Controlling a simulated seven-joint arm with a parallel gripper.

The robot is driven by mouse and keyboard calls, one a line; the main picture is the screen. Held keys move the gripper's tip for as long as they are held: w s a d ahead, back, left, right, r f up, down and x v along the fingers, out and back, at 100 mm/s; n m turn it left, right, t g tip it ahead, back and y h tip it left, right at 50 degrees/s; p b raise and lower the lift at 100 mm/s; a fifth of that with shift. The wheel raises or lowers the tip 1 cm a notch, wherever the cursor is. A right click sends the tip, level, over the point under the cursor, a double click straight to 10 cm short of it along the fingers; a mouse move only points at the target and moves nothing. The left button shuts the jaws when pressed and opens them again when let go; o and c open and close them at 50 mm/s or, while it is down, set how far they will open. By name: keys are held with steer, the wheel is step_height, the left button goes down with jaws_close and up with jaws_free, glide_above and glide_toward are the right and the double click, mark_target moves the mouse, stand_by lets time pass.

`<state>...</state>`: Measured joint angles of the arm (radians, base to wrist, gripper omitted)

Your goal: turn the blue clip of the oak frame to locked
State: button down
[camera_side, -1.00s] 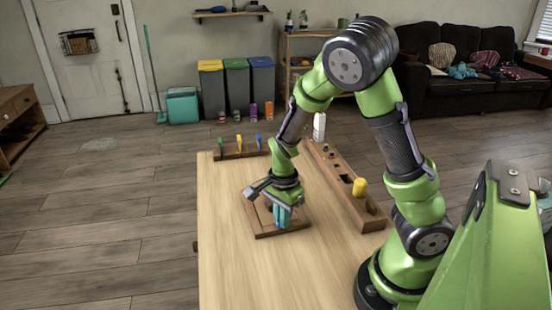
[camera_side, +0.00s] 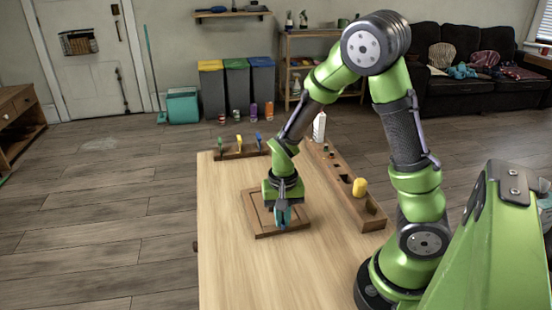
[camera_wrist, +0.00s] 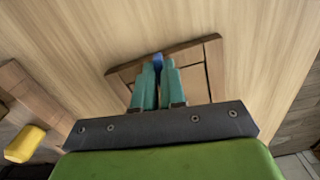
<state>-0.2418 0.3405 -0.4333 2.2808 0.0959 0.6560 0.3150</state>
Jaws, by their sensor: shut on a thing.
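The oak frame (camera_side: 262,226) lies flat on the wooden table, and it also shows in the wrist view (camera_wrist: 215,70). My gripper (camera_side: 282,222) points down at the frame's right part. In the wrist view its two teal fingers (camera_wrist: 158,72) are close together, shut on the blue clip (camera_wrist: 157,60). Only the clip's blue end shows between the fingertips; the rest is hidden, so I cannot tell its turn position. In the side view the clip is hidden by the fingers.
A long wooden block with holes (camera_side: 350,198) stands right of the frame, with a yellow cylinder (camera_side: 360,187) and a white bottle (camera_side: 319,127). A rack (camera_side: 240,151) with several coloured pieces sits at the table's far edge. The front of the table is clear.

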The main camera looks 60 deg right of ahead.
steer(key=shift+n, duration=0.8)
steer(key=c, duration=1.2)
jaws_free()
steer(key=shift+r, duration=0.15)
step_height(320, 180, up, 17)
steer(key=shift+w+f, duration=0.1)
steer(key=shift+f, duration=0.1)
